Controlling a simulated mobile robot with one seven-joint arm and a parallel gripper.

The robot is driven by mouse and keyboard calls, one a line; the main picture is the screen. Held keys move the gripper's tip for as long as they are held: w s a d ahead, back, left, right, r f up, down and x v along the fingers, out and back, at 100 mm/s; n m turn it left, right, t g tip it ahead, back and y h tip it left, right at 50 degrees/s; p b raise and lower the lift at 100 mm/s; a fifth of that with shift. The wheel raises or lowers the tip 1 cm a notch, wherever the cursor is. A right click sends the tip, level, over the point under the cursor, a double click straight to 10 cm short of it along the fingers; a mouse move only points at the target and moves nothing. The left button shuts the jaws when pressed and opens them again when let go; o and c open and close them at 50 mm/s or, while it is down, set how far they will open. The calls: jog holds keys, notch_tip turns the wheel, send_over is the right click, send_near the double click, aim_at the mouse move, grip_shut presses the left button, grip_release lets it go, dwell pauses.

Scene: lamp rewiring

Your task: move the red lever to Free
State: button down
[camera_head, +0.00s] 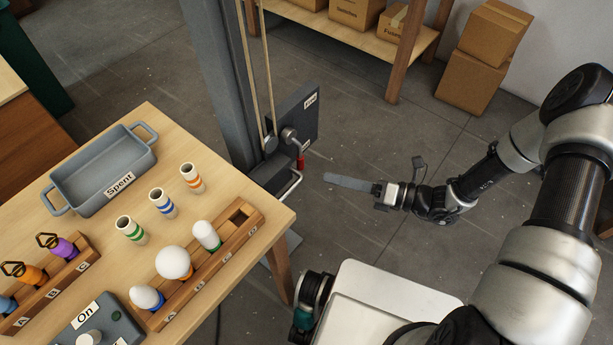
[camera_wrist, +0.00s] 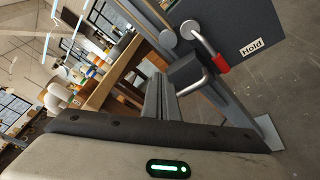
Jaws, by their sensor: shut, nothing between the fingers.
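The red lever (camera_head: 301,162) is a metal arm with a red grip on the side of the grey column. It points down, away from the upper label (camera_head: 310,100), which appears to read "Free". In the wrist view the red grip (camera_wrist: 221,64) sits beside the "Hold" label (camera_wrist: 252,47) on the dark plate (camera_wrist: 235,22). My gripper (camera_head: 327,178) is to the right of the lever and slightly lower in the head view, apart from it. Its long grey fingers are shut with nothing between them and point left toward the column.
A bent silver handle (camera_head: 291,184) juts out just below the lever. The grey column (camera_head: 222,70) stands behind the table (camera_head: 262,218), which holds a "Spent" tray (camera_head: 75,202), bulbs and sockets. Open floor lies right of the column; a shelf (camera_head: 345,30) with boxes stands behind.

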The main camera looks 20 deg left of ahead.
notch_tip(320, 180, down, 14)
jog(key=s+a+m+t+b, duration=0.1)
jog(key=a+m+t+b, duration=0.15)
jog(key=m+t, duration=0.6)
jog(key=w+a+m, duration=0.1)
jog(key=a, duration=0.2)
jog(key=w+a+m+g, duration=0.1)
jog(key=a, duration=0.2)
jog(key=w+a+m+g, duration=0.1)
jog(key=a, duration=0.2)
jog(key=shift+a+f+b, duration=0.25)
jog(key=shift+f+b, duration=0.1)
jog(key=shift+b, duration=0.05)
jog(key=w, duration=0.4)
jog(key=shift+w+d, duration=0.1)
jog(key=shift+d, duration=0.1)
jog(key=shift+b, duration=0.3)
